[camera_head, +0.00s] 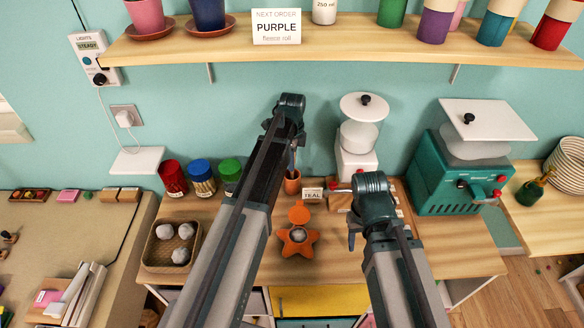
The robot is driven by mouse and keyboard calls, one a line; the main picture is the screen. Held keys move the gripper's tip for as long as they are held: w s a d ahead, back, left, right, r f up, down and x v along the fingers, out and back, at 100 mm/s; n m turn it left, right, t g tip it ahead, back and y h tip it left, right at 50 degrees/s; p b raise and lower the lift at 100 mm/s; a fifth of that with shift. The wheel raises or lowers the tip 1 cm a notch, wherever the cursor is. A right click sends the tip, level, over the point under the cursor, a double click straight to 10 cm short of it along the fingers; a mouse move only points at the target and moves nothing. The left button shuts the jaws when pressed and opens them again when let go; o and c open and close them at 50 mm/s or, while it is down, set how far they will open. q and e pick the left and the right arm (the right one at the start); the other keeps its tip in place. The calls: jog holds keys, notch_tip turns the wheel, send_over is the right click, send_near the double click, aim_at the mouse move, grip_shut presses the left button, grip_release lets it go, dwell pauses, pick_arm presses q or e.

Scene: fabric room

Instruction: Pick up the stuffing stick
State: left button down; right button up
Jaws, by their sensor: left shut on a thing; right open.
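My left gripper (294,150) hangs down from its wrist over the back of the workbench, partly hidden by my own arm. It is shut on a thin upright stick (292,166), which looks like the stuffing stick. The stick's lower end is at or in a small orange-brown cup (292,184); I cannot tell how deep. My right gripper (353,238) is open, low over the bench to the right of an orange star-shaped piece (297,250). Its fingers are mostly hidden by its own wrist.
A basket (150,256) of white fluff balls stands left, with red, blue and green jars (200,178) behind it. A shelf (350,45) runs above.

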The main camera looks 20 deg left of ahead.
pick_arm(q)
notch_tip(320, 180, up, 10)
jog(key=p, duration=1)
jog(key=shift+r, duration=0.1)
dwell(0.6)
